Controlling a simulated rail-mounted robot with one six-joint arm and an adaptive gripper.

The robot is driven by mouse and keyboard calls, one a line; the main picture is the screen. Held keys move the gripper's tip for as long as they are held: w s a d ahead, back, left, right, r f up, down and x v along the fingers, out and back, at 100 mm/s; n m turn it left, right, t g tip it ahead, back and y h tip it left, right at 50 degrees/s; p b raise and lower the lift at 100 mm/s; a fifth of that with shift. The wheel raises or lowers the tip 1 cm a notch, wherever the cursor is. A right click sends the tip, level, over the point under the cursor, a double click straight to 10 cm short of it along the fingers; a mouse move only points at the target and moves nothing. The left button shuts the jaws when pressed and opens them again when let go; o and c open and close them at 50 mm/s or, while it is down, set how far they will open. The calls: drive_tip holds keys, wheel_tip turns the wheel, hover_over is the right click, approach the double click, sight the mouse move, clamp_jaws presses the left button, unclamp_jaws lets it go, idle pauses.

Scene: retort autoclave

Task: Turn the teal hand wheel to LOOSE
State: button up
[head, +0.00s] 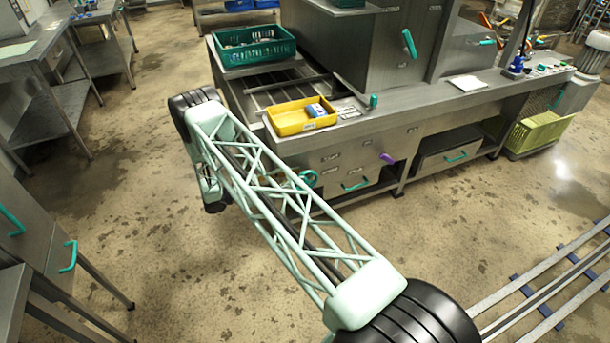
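The teal hand wheel (308,178) is on the front of the steel machine, seen just past the upper edge of my lattice arm link. My arm partly hides it, and its marks and turn position are too small to read. My arm reaches from the lower right to the upper left and folds down at a black joint. A dark wrist part shows low beside the link, left of the wheel. My gripper itself is hidden behind the arm, and no fingers show.
A yellow tray (284,121) with a blue item and a green crate (226,54) stand on the machine. Other handles include a teal drawer handle (355,185) and a purple handle (387,158). Steel tables (40,50) stand at left. Floor before the machine is clear; rails run lower right.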

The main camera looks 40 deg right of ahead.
sight(305, 173)
drive_tip(key=shift+b+x, duration=0.35)
drive_tip(key=shift+x, duration=1.95)
drive_tip(key=shift+c, duration=0.8)
clamp_jaws()
